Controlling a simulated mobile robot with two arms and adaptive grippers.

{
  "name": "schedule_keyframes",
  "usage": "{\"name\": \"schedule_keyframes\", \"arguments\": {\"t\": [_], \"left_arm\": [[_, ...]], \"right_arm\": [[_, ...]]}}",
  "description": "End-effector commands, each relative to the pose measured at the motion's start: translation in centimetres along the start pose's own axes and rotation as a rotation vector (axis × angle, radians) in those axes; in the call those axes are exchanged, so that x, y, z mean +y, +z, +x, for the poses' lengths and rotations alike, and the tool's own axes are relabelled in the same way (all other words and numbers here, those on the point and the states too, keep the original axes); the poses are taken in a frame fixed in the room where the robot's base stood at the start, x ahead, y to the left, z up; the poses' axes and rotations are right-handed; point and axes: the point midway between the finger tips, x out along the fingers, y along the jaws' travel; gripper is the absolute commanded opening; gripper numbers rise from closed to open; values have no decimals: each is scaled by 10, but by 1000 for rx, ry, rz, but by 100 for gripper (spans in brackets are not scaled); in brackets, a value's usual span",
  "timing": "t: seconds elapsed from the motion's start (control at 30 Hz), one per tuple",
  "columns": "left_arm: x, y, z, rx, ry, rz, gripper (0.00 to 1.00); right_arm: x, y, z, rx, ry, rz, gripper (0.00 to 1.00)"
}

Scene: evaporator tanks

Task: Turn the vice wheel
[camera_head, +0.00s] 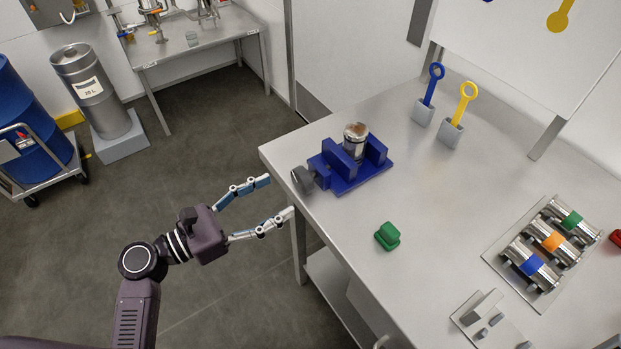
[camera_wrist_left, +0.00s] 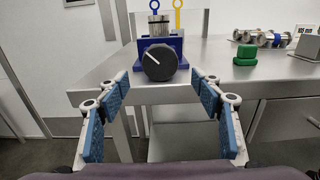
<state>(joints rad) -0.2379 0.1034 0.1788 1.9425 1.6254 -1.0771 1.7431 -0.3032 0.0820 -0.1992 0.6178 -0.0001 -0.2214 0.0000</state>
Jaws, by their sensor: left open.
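The blue vice (camera_head: 349,166) stands near the left edge of the steel table, with a metal cylinder (camera_head: 355,141) between its jaws. Its dark grey wheel (camera_head: 302,179) faces left, over the table edge. In the left wrist view the round wheel (camera_wrist_left: 159,62) is face-on with a white line on it, and the blue vice (camera_wrist_left: 174,44) is behind it. My left gripper (camera_head: 282,196) is open and empty, its fingers pointing at the wheel but apart from it. In the left wrist view the fingers spread left and right below the wheel (camera_wrist_left: 163,90). My right gripper is not in view.
A green block (camera_head: 387,236) lies on the table (camera_head: 430,215) right of the vice. Blue (camera_head: 430,94) and yellow (camera_head: 460,114) ring-ended tools stand in holders behind. A rack of banded cylinders (camera_head: 495,258) is at the right. Open floor lies left of the table.

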Motion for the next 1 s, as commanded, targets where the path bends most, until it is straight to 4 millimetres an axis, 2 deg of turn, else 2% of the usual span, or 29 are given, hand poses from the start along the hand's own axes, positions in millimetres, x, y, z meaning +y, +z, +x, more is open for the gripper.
{"name": "schedule_keyframes", "arguments": {"t": [0.17,0.33,0.5,0.87,1.0], "left_arm": [[-1,6,22,-11,-4,-7,60],[-1,6,50,-9,-2,-7,60],[0,4,70,-7,-1,-6,60],[-1,2,76,-4,-1,-4,60],[-1,2,76,-4,-1,-4,46]], "right_arm": [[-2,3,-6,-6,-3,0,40],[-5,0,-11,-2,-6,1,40],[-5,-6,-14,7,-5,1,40],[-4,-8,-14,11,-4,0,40],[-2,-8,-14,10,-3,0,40]]}}
